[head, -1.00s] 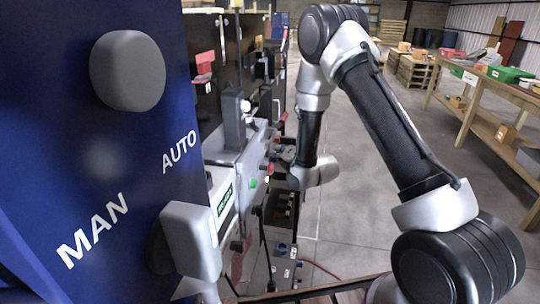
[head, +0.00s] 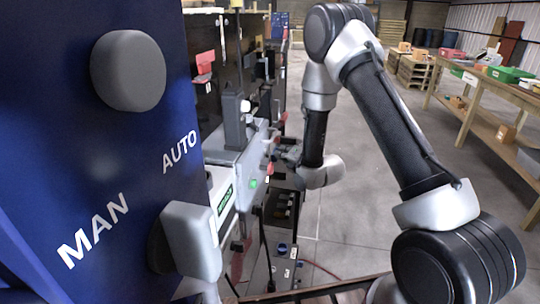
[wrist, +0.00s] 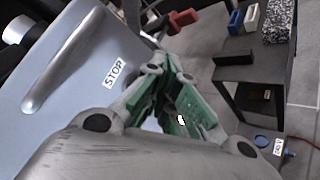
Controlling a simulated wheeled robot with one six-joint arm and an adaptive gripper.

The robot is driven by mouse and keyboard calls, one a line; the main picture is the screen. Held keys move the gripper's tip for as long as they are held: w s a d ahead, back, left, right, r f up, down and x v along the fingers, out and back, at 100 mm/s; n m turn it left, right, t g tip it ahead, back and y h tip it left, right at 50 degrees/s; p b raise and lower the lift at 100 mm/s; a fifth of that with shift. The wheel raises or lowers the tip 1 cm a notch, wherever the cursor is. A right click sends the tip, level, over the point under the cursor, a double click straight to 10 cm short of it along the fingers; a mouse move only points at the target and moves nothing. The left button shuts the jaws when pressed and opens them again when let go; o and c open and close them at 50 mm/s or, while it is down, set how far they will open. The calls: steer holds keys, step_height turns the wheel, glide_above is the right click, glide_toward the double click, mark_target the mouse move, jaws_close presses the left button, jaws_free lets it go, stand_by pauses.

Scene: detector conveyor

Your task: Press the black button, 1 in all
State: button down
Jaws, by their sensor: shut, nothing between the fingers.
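My gripper (head: 284,156) is beside the grey control box (head: 238,160) of the conveyor machine, near its red knob (head: 275,167). In the wrist view my gripper (wrist: 168,68) is shut and empty, its green-lined fingers together. The grey panel (wrist: 70,60) marked STOP (wrist: 115,73) is left of the fingers, and a red part (wrist: 183,18) lies beyond them. I cannot single out the black button for sure in either view; my fingers may hide it. Whether the fingertips touch the panel is also unclear.
A green button (head: 253,183) sits on the control box. A blue panel (head: 60,130) marked MAN and AUTO, with a dark grey knob (head: 128,71), fills the near left. A dark stand (wrist: 245,75) is right of the gripper.

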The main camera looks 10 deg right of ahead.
steer(key=shift+s+d, duration=0.3)
steer(key=shift+d, duration=0.5)
steer(key=shift+s+d, duration=0.35)
steer(key=shift+d, duration=0.4)
steer(key=shift+s+d, duration=0.3)
steer(key=shift+d, duration=0.5)
